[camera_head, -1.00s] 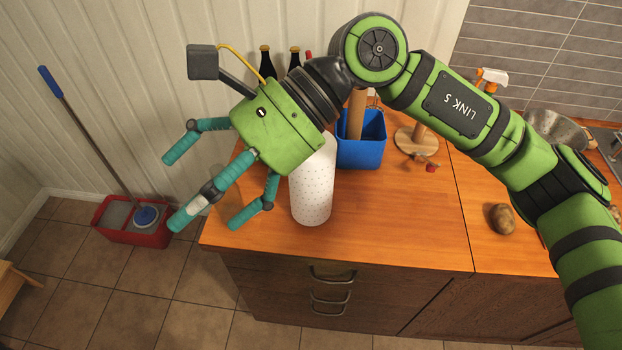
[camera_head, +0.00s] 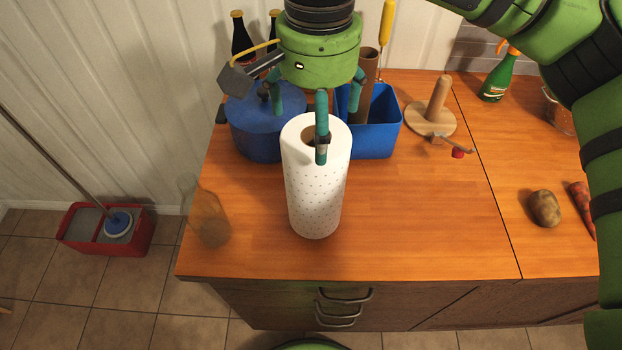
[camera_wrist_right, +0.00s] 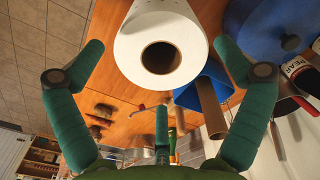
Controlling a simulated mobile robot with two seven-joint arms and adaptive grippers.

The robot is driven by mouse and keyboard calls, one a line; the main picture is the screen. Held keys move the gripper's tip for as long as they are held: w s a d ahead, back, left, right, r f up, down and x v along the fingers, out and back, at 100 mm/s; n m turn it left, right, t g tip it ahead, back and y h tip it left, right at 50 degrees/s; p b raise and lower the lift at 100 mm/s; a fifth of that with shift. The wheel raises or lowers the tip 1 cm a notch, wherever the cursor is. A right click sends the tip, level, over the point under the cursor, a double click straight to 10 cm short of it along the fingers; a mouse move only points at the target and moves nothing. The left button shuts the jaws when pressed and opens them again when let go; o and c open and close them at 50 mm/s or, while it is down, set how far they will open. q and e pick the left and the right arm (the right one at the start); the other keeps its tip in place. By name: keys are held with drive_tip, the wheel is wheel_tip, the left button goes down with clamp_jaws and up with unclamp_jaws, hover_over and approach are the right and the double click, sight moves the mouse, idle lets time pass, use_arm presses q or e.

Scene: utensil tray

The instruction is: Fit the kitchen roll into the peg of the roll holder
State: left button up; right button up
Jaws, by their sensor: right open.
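The white dotted kitchen roll (camera_head: 314,190) stands upright on the wooden counter, near its front left. My right gripper (camera_head: 316,125) is above and just behind the roll, pointing down, with its fingers spread open and empty. In the right wrist view the roll (camera_wrist_right: 160,25) shows its open core between the spread fingers (camera_wrist_right: 162,85). The roll holder (camera_head: 431,118) stands at the back of the counter, right of the roll, with a round wooden base, an upright wooden peg and a side arm with a red knob. My left gripper is not in view.
A blue pot (camera_head: 255,135) and a blue utensil box (camera_head: 385,135) stand behind the roll. A clear glass bottle (camera_head: 206,215) is to its left. A potato (camera_head: 544,208), a carrot (camera_head: 583,207) and a green spray bottle (camera_head: 498,78) are at right. The counter between roll and potato is clear.

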sight(315, 183)
wheel_tip(315, 183, down, 6)
drive_tip(key=p, duration=0.3)
drive_tip(key=shift+f, duration=0.25)
drive_tip(key=shift+w, duration=0.1)
drive_tip(key=shift+c, duration=0.4)
drive_tip(key=c, duration=1.3)
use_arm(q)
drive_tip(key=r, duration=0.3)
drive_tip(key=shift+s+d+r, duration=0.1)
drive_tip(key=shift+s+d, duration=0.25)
